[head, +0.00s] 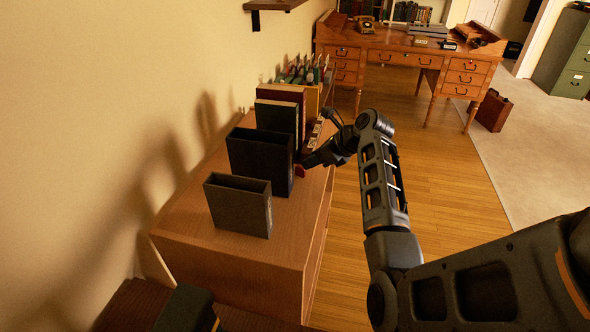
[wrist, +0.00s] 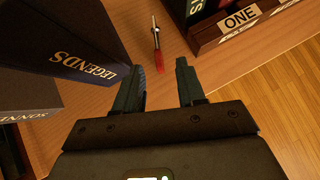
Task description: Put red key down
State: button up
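The red key (wrist: 159,52) has a red end and a thin metallic shaft. In the wrist view it lies on the wooden cabinet top (wrist: 90,105), its red end close to the gap between my fingertips. In the head view a red bit of the key (head: 300,171) shows by my gripper (head: 308,162), beside the dark box. My gripper also shows in the wrist view (wrist: 160,70), with its fingers apart and neither finger visibly pressing on the key.
A dark "LEGENDS" box (wrist: 70,45) stands close to the left finger. A smaller dark box (head: 238,205) stands nearer. A wooden rack labelled "ONE" (wrist: 237,22) is at upper right. Books (head: 280,112) stand behind. The cabinet edge drops to the floor on the right.

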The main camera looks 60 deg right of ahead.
aim_at(300, 167)
jog(key=x, duration=0.5)
jog(key=shift+w+a+f, duration=0.2)
jog(key=shift+f, duration=0.15)
jog(key=shift+c, duration=0.3)
grip_shut()
